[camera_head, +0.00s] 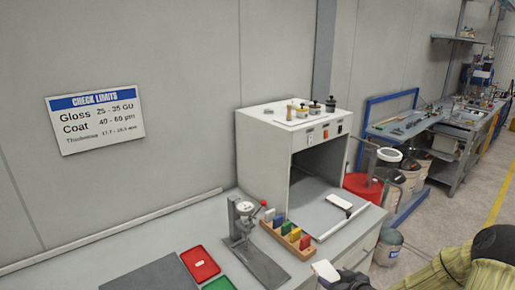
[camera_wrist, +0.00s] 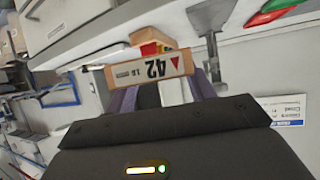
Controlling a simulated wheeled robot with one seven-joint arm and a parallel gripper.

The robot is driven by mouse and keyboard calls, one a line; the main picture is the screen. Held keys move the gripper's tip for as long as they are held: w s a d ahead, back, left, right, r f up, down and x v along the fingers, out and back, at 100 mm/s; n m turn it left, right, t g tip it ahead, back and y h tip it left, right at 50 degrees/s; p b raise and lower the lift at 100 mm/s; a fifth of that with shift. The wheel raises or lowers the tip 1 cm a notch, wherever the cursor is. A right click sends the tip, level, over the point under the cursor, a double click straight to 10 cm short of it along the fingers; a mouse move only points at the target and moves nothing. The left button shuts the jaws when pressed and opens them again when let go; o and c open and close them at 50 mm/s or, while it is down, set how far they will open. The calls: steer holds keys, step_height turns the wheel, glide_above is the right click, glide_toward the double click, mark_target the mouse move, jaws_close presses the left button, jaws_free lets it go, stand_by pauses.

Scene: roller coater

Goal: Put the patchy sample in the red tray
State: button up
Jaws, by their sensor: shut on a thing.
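My gripper (camera_wrist: 165,95) is shut on a pale flat sample (camera_wrist: 172,93) between its two purple-grey fingers. A label reading "42" with a red triangle (camera_wrist: 150,68) shows upside down at the fingertips. In the head view the sample (camera_head: 325,271) shows at the bottom edge, raised in front of the bench. Whether its face is patchy cannot be told. Another white sample (camera_head: 340,203) lies in the open booth.
A green tray (camera_head: 220,284) lies in front of the red one, beside a dark mat (camera_head: 150,275). A gauge stand (camera_head: 243,225) and a wooden rack of coloured blocks (camera_head: 286,236) stand between the red tray and the booth (camera_head: 290,150). A limits sign (camera_head: 95,120) hangs on the wall.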

steer(key=s+a+f+m+h, duration=0.2)
steer(key=a+f+m+h, duration=0.2)
steer(key=a+f, duration=0.4)
steer(key=shift+s+a+f+t+h, duration=0.15)
steer(key=shift+s+f+t+h, duration=0.15)
steer(key=shift+f+t, duration=0.1)
steer(key=s+f, duration=0.4)
steer(key=f, duration=0.1)
steer(key=shift+s+f, duration=0.15)
steer(key=shift+f, duration=0.1)
